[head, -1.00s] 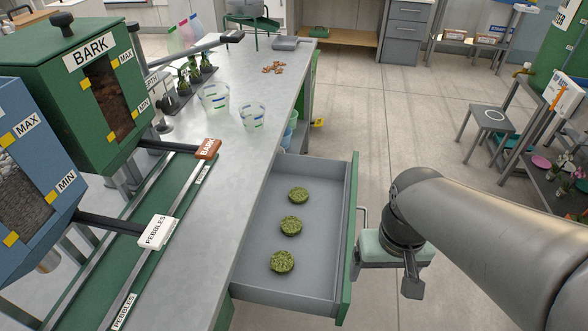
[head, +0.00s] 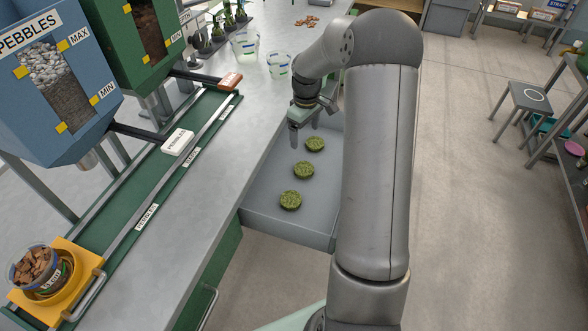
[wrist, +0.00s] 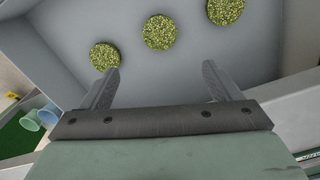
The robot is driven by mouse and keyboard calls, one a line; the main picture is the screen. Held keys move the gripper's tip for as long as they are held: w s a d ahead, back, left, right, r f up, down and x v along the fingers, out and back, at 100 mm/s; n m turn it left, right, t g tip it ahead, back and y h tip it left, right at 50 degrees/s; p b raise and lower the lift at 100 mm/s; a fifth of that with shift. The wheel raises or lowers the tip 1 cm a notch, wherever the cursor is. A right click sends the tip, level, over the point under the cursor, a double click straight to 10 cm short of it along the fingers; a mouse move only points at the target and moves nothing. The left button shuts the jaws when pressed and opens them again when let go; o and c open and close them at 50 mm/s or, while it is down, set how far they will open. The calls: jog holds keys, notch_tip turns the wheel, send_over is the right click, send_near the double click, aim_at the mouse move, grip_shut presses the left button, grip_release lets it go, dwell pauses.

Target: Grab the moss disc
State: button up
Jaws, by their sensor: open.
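Three round green moss discs lie in a row on the floor of the open grey drawer (head: 262,212): a far one (head: 315,144), a middle one (head: 303,170) and a near one (head: 290,200). My gripper (head: 304,138) is above the drawer's far part, close to the far disc. In the wrist view the discs show at left (wrist: 104,56), centre (wrist: 159,32) and right (wrist: 225,10). My open fingers (wrist: 161,82) point toward them with nothing between. The left finger's tip overlaps the left disc's lower edge in the picture; I see no clear contact.
The grey bench top (head: 215,160) runs along the drawer's left. Clear cups (head: 278,66) stand on it beyond my gripper. The pebbles hopper (head: 50,85) and bark hopper (head: 150,40) stand at left. A yellow holder (head: 75,275) with a filled pot is at lower left.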

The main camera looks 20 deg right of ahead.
send_over(305, 168)
notch_tip(305, 168, down, 10)
jog(key=shift+w+a+r+p, duration=0.1)
jog(key=shift+w+p, duration=0.05)
jog(key=shift+p, duration=0.3)
jog(key=shift+f+p, duration=0.55)
jog(key=shift+f, duration=2)
jog(key=c, duration=1)
